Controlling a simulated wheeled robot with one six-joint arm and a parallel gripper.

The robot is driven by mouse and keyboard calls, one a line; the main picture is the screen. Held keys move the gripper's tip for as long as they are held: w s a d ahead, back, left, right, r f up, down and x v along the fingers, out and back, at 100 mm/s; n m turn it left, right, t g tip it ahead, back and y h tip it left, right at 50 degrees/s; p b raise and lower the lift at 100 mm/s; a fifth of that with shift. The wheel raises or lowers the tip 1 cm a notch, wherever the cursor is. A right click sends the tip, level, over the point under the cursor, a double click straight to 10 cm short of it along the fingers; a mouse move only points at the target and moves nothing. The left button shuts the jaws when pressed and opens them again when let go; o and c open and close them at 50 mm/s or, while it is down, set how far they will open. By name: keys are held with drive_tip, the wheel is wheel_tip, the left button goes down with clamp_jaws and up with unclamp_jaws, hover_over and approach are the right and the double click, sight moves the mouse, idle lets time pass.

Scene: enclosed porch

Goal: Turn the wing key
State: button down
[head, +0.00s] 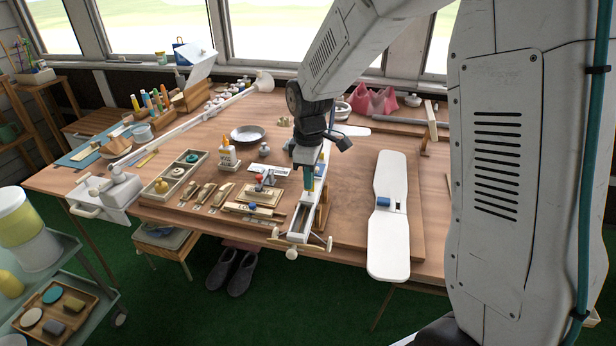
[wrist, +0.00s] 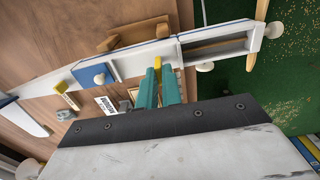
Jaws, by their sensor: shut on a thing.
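My gripper (head: 310,187), with teal fingers, points down over the long white beam (head: 299,230) at the front of the table. In the wrist view, my gripper (wrist: 158,82) is shut on a small yellow piece (wrist: 157,63) at the side of the white beam (wrist: 130,66). The yellow piece may be the wing key, but I cannot tell for sure. Its lower part is hidden between the fingers.
A white wing-shaped panel (head: 388,240) with a blue piece lies right of the beam. Left of it are a glue bottle (head: 228,156), small wooden parts (head: 201,193) and a compartment tray (head: 163,190).

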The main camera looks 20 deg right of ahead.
drive_tip(key=c, duration=1.6)
unclamp_jaws()
drive_tip(key=shift+o, duration=0.2)
drive_tip(key=shift+r, duration=0.1)
wheel_tip(320, 180, up, 8)
drive_tip(key=shift+f, duration=0.2)
drive_tip(key=shift+s+f+m, duration=0.1)
drive_tip(key=shift+s+m, duration=0.15)
drive_tip(key=shift+m, duration=0.35)
drive_tip(key=s+d+r+m, duration=0.1)
drive_tip(key=s+r+m, duration=0.1)
drive_tip(key=s, duration=0.8)
drive_tip(key=s+d+r+m+t, duration=0.1)
drive_tip(key=s+r+m, duration=0.2)
drive_tip(key=s, duration=0.6)
drive_tip(key=s+d+r+m, duration=0.1)
drive_tip(key=s+m, duration=0.3)
drive_tip(key=s, duration=0.6)
drive_tip(key=shift+s+r+m, duration=0.35)
drive_tip(key=shift+r+m, duration=0.05)
drive_tip(key=shift+r, duration=0.4)
